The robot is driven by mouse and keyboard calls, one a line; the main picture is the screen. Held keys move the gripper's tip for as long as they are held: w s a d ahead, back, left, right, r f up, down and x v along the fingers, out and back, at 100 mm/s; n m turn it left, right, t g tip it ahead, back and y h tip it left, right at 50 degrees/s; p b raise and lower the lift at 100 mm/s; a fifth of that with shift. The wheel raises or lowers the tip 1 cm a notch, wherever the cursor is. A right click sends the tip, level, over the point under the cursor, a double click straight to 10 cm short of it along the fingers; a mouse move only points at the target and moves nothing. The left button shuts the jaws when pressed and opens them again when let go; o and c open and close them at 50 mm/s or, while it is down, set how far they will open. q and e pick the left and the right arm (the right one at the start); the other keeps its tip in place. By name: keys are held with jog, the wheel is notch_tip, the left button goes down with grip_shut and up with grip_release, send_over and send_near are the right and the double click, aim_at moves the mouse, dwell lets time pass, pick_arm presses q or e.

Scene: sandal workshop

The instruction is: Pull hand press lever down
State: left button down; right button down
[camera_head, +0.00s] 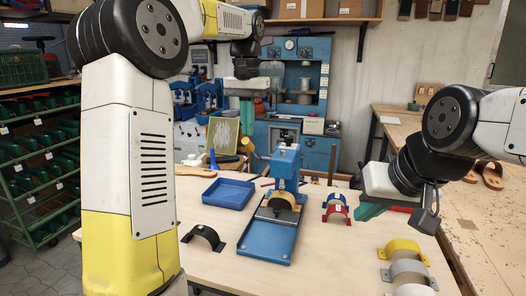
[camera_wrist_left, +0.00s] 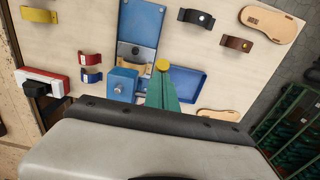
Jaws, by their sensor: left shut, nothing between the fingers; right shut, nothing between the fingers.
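The blue hand press (camera_head: 285,167) stands on the table with its flat base (camera_head: 266,240) toward me. Its lever ends in a yellow knob (camera_head: 249,145), raised at the left of the press head. The knob also shows in the left wrist view (camera_wrist_left: 162,65), beside the press head (camera_wrist_left: 122,86). My left gripper (camera_head: 246,121) points down above the knob, its green fingers shut and empty. In the left wrist view the fingertips (camera_wrist_left: 163,72) overlap the knob; I cannot tell whether they touch. My right gripper (camera_head: 357,218) is shut and empty, right of the press.
A blue tray (camera_head: 228,193) lies left of the press. A black arched strap (camera_head: 204,238) is at the front left. Red and blue straps (camera_head: 337,211) lie right of the press. Yellow, grey and white straps (camera_head: 403,251) line the right edge. A tan strap (camera_head: 284,201) sits on the press base.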

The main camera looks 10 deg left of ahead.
aim_at(245, 145)
pick_arm(q)
jog(key=shift+s+a+f, duration=0.1)
jog(key=shift+s+f, duration=0.25)
jog(key=shift+f, duration=0.2)
jog(key=shift+s+a+f, duration=0.1)
jog(key=shift+s+f, duration=0.2)
jog(key=shift+f, duration=0.2)
jog(key=shift+s+f, duration=0.25)
jog(key=shift+f, duration=0.25)
jog(key=shift+s+f, duration=0.2)
jog(key=shift+f, duration=0.35)
